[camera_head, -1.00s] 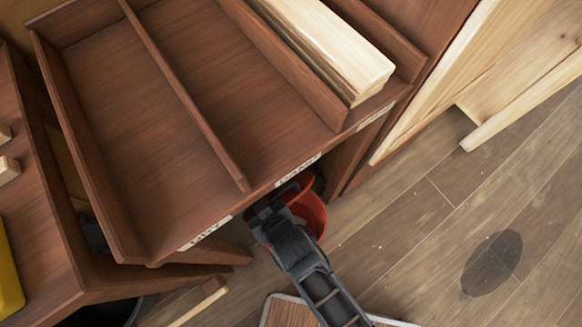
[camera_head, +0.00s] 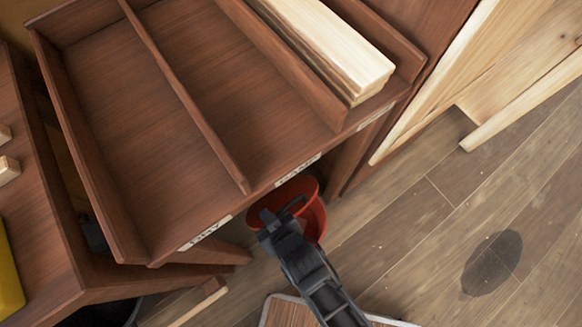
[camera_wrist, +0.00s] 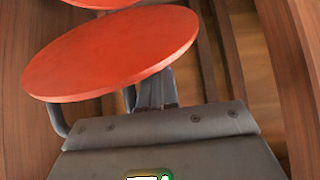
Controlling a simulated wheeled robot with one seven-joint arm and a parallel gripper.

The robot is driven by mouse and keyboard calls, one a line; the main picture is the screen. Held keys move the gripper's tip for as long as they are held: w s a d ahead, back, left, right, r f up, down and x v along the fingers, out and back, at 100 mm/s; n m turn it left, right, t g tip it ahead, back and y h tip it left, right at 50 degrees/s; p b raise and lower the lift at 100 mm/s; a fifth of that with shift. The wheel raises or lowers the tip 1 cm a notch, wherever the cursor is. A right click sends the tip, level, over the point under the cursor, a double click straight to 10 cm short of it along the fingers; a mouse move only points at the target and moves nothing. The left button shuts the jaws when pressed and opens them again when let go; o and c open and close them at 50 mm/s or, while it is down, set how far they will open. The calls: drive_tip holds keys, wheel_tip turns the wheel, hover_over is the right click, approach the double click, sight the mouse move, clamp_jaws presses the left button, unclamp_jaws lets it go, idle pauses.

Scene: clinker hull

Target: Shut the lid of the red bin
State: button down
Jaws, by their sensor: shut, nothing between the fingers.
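The red bin (camera_head: 316,218) stands on the floor at the front edge of the brown shelf unit. Its round red lid (camera_head: 296,187) shows as an oval at the bin's top, partly under the shelf edge. In the wrist view the lid (camera_wrist: 110,52) is a tilted flat disc close to the fingers, covering part of them. My gripper (camera_head: 281,212) is shut and empty, overlapping the lid in the head view. Its fingers (camera_wrist: 152,92) also show in the wrist view. I cannot tell whether they touch the lid, or how far open it is.
The brown divided shelf (camera_head: 140,110) overhangs the bin, with pale planks (camera_head: 325,45) on it. A wooden bench (camera_head: 35,220) is at left. Pale timber (camera_head: 520,90) stands at right. Bare floor (camera_head: 400,240) with a dark stain (camera_head: 491,264) lies right of the bin.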

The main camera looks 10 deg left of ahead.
drive_tip(key=shift+s+d+f+b, duration=0.3)
drive_tip(key=shift+s+d+f, duration=0.6)
drive_tip(key=shift+d+f, duration=0.2)
drive_tip(key=shift+s+d+f+b, duration=0.35)
drive_tip(key=shift+s+d+f, duration=0.1)
drive_tip(key=shift+f, duration=0.15)
drive_tip(key=shift+s+d+f+b, duration=0.35)
drive_tip(key=shift+d+f, duration=0.1)
drive_tip(key=shift+f, duration=0.2)
drive_tip(key=s+d+f+p+v, duration=0.1)
drive_tip(key=p+v, duration=0.4)
drive_tip(key=v, duration=0.2)
drive_tip(key=shift+s+d+r, duration=0.1)
drive_tip(key=shift+d+r, duration=0.05)
